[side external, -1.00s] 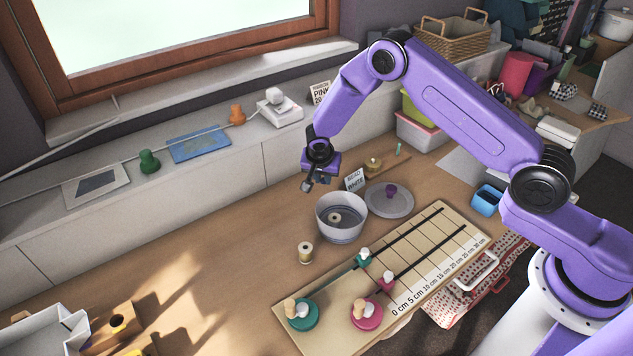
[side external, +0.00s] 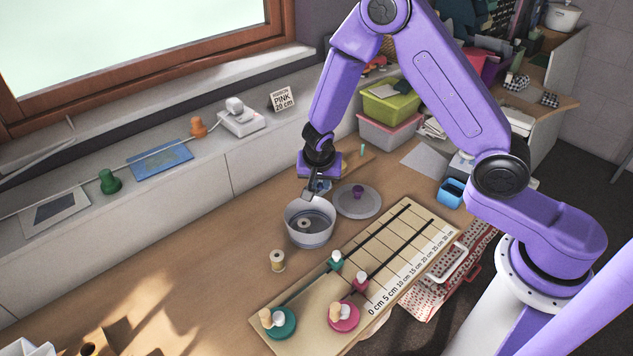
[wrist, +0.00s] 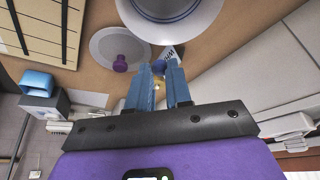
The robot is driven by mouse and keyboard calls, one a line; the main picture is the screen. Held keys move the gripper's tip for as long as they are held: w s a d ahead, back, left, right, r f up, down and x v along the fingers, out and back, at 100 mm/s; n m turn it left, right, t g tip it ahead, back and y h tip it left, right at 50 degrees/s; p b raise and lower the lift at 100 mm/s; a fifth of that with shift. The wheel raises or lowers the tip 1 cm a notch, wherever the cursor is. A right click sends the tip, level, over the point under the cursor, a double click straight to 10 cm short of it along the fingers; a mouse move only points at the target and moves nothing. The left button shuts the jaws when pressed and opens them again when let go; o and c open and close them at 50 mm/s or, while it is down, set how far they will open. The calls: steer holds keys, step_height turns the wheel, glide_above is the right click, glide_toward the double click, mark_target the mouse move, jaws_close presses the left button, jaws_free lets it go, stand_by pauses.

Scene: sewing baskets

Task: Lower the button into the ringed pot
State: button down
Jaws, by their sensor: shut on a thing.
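The ringed pot (side external: 311,236) is a pale round bowl with blue rings, upright on the table; a small spool-like piece (side external: 304,224) shows inside it. The pot's rim also shows at the top of the wrist view (wrist: 170,32). My gripper (side external: 309,194) points down over the pot's far rim, seemingly a little above it. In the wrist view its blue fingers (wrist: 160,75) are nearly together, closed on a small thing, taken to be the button. The button itself is mostly hidden between the fingers, and I cannot make out its shape.
A grey plate (side external: 358,206) with a purple knob (side external: 357,191) lies right of the pot. A thread spool (side external: 277,260) stands in front. A ruled board (side external: 400,240) with green and pink pieces lies at right.

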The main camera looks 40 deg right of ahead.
steer(key=shift+s+a+f, duration=0.2)
steer(key=shift+a+f, duration=0.15)
steer(key=shift+f, duration=0.15)
steer(key=shift+s+a+f, duration=0.15)
steer(key=shift+a+f, duration=0.15)
steer(key=shift+f, duration=0.15)
steer(key=shift+w+d, duration=0.1)
steer(key=shift+w+d, duration=0.15)
steer(key=shift+f, duration=0.15)
stand_by(0.5)
steer(key=shift+f, duration=3.1)
steer(key=shift+f, duration=1.35)
